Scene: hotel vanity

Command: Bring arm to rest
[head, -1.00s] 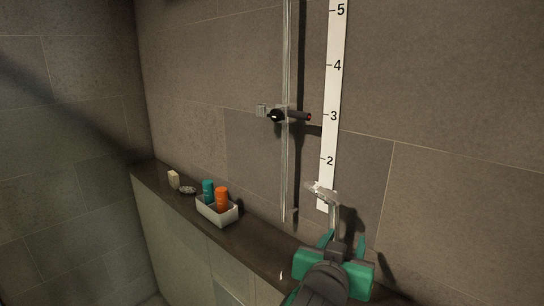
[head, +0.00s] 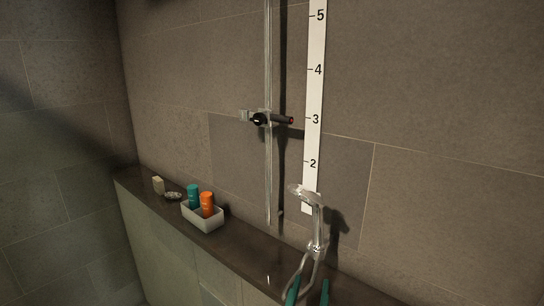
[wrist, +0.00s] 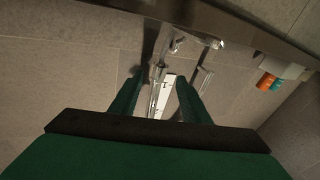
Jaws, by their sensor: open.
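My gripper (head: 308,291) shows at the bottom edge of the head view as two green fingertips, apart and with no object gripped. In the wrist view its green fingers (wrist: 158,90) are spread, with wall and chrome parts seen beyond them. A chrome hand shower (head: 316,228) stands upright before the wall, above the fingertips. A loop of hose (head: 304,264) hangs below it near the fingers; whether it touches them I cannot tell. The rest of my arm is out of the head view.
A dark ledge (head: 235,245) runs along the wall. It carries a white tray (head: 203,220) with a teal bottle (head: 193,196) and an orange bottle (head: 207,203), and a soap dish (head: 173,195). A vertical rail (head: 268,180) with a dark-handled slider (head: 273,119) stands beside a numbered strip (head: 315,90).

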